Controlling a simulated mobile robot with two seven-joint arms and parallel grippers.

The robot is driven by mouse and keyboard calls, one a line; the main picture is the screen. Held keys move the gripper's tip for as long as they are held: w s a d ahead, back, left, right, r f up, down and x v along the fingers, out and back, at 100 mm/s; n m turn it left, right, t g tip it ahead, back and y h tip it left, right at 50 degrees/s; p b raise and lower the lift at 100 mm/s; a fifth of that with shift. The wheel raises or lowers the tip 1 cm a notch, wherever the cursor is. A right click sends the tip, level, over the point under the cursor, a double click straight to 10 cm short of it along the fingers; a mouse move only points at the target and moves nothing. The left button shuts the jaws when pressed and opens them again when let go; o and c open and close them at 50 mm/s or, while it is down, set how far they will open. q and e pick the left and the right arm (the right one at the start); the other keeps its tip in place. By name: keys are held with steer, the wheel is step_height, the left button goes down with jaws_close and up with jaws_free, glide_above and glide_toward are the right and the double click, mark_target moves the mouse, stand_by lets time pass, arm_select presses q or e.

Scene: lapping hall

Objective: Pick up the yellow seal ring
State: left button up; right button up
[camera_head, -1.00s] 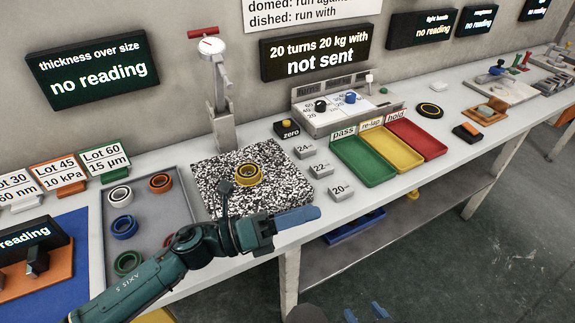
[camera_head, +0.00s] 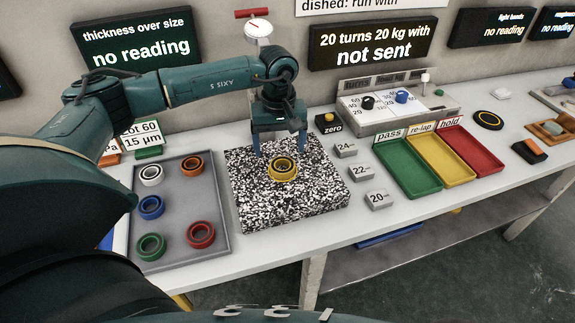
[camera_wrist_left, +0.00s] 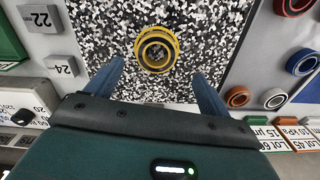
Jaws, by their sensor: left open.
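The yellow seal ring (camera_head: 283,168) lies flat on the black-and-white speckled granite plate (camera_head: 315,205). In the left wrist view the ring (camera_wrist_left: 157,40) sits ahead of the fingertips, roughly midway between their lines. My left gripper (camera_head: 279,150) points down over the plate, behind the ring. Its two blue fingers stand apart with nothing between them. The left wrist view shows the same open gripper (camera_wrist_left: 160,72). From these views I cannot tell the exact height of the fingertips above the plate. My right gripper is not in view.
A grey tray (camera_head: 177,215) with several coloured rings stands left of the plate. Small weights (camera_head: 361,173) lie close to its right. A dial gauge (camera_head: 258,28) rises behind my arm. Green, yellow and red trays (camera_head: 472,150) stand further right.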

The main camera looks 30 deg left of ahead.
mark_target(282, 169)
arm_select(q)
steer(key=f, duration=0.3)
steer(key=f+p, duration=0.1)
steer(key=f, duration=0.1)
steer(key=shift+w+d, duration=0.15)
steer(key=shift+w, duration=0.1)
steer(key=shift+c, duration=0.2)
steer(key=c, duration=1.1)
